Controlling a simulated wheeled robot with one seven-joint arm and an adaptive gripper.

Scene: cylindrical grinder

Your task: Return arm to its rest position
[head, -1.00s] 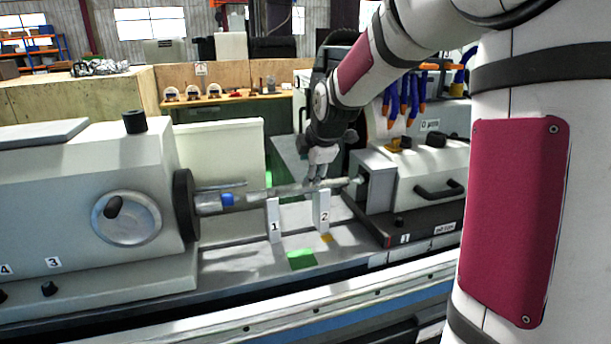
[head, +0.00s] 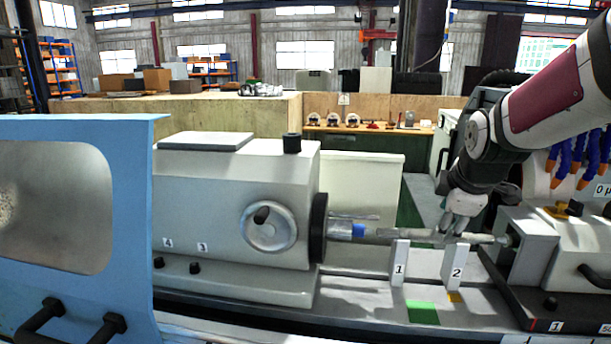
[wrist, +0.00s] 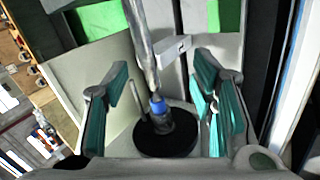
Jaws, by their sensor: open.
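My gripper (head: 460,222) hangs at the end of my arm over the right part of the long metal shaft (head: 400,233), near support 2 (head: 455,265). In the wrist view my gripper (wrist: 165,100) has its teal-padded fingers spread wide, with the shaft (wrist: 143,48) running between them without visible contact. The shaft spans from the headstock chuck (head: 319,228) with its blue collar (head: 359,230) to the tailstock (head: 525,240) at the right. It passes above support 1 (head: 399,263) and support 2. Whether the shaft touches the supports is hard to tell.
The grey headstock (head: 235,215) with a handwheel (head: 269,227) stands left of the shaft. A blue door with a window (head: 138,220) is at the far left. A shelf (head: 365,129) with small parts lies behind. A green patch (head: 423,312) marks the bed.

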